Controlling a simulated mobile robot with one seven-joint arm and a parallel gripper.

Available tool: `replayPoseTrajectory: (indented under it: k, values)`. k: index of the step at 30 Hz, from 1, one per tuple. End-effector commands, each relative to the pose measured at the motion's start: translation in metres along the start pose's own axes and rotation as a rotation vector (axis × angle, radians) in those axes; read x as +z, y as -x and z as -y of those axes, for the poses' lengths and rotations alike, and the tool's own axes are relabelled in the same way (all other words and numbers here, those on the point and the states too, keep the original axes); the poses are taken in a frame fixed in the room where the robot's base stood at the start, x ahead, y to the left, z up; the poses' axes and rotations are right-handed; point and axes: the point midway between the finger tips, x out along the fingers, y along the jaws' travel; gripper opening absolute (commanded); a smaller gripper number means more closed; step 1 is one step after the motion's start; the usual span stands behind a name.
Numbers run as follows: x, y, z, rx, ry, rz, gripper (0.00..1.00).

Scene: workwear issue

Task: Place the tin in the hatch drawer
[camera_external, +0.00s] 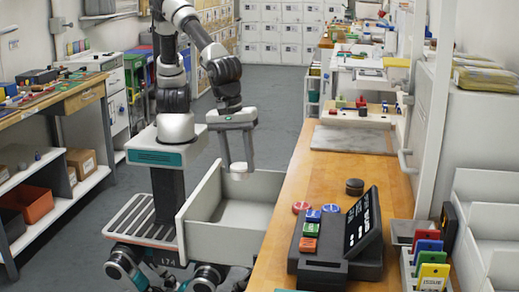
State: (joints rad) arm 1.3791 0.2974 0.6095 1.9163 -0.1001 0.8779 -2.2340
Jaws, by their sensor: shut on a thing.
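My gripper (238,160) points down over the open hatch drawer (200,236), a pale, deep, box-like drawer at the left side of the wooden counter. The gripper is shut on a small round whitish tin (239,171), which shows at the fingertips. The tin appears to be above the drawer floor, near the back wall; its exact height is hard to tell. The visible part of the drawer floor is bare, and its near left part is hidden by the front wall.
Coloured cards (430,260) stand at the right. A workbench with shelves (60,205) is at the left. Open floor lies behind.

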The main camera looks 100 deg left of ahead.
Motion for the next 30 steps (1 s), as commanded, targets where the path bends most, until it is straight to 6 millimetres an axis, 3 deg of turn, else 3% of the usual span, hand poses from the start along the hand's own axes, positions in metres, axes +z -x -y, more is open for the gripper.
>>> replayPoseTrajectory:
  k: [3, 9, 21, 30]
  values:
    - [-0.003, -0.049, 0.007, -0.004, 0.002, -0.01, 0.19]
    - [-0.002, -0.103, 0.014, -0.002, 0.001, -0.005, 0.19]
    - [-0.001, -0.168, 0.023, -0.002, 0.0, -0.003, 0.19]
    - [-0.001, -0.202, 0.028, -0.001, 0.0, -0.001, 0.19]
